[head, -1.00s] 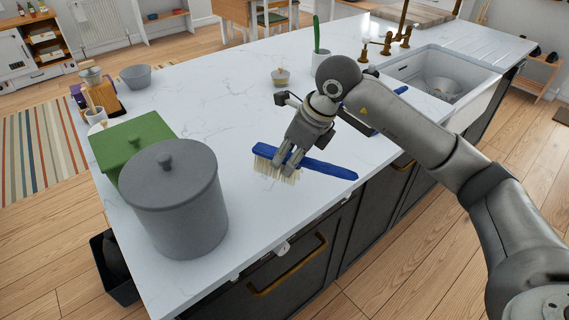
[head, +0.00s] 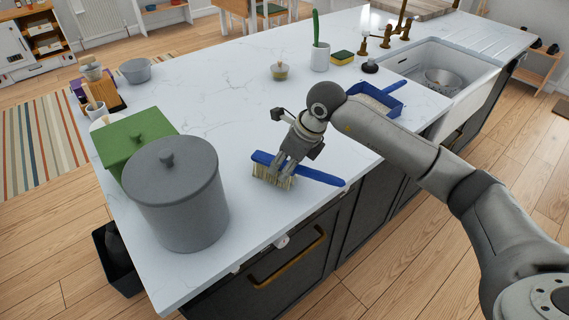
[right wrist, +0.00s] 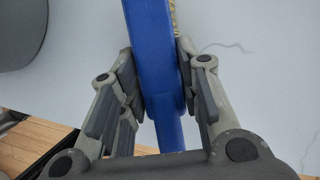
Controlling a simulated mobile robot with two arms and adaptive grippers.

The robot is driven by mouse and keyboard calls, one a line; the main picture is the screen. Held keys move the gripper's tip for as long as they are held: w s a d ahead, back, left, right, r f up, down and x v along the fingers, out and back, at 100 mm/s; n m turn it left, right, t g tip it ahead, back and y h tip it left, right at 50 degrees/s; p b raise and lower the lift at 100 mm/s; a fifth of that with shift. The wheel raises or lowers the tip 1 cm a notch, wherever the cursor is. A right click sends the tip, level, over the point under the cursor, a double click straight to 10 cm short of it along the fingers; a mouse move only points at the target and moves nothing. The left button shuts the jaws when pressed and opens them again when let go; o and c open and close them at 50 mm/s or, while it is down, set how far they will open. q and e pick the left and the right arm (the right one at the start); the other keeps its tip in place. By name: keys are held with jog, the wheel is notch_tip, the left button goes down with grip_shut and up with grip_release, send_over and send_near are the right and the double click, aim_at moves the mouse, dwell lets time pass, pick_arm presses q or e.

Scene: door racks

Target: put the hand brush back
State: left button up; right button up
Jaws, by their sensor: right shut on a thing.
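The blue hand brush (head: 320,175) with pale bristles is at the front edge of the white counter in the head view. My right gripper (head: 284,172) is shut on it near the bristle end, with the handle pointing right. In the right wrist view the blue brush (right wrist: 153,60) runs between the two fingers of my right gripper (right wrist: 158,85), which press on both its sides. Whether the bristles touch the counter I cannot tell. A blue dustpan (head: 392,103) lies on the counter near the sink, its handle pointing up and right. My left gripper is not in view.
A large grey lidded pot (head: 180,205) and a green lidded box (head: 128,140) stand left of the brush. The middle counter is clear.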

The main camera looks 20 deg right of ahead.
aim_at(302, 167)
jog(key=shift+s+f+b, duration=0.2)
jog(key=shift+f+b, duration=0.15)
jog(key=shift+f, duration=0.15)
grip_shut()
jog(key=o, duration=0.9)
grip_release()
jog(key=shift+f, duration=0.1)
jog(key=shift+c, duration=0.2)
jog(key=o, duration=0.3)
jog(key=shift+w, duration=0.25)
jog(key=shift+s+r, duration=0.1)
jog(key=shift+r, duration=0.1)
jog(key=shift+r+p, duration=0.55)
jog(key=shift+p, duration=0.15)
jog(key=shift+d+r, duration=0.1)
jog(key=shift+r, duration=0.25)
jog(key=b+v, duration=0.2)
jog(key=v, duration=0.9)
jog(key=shift+d+r, duration=0.1)
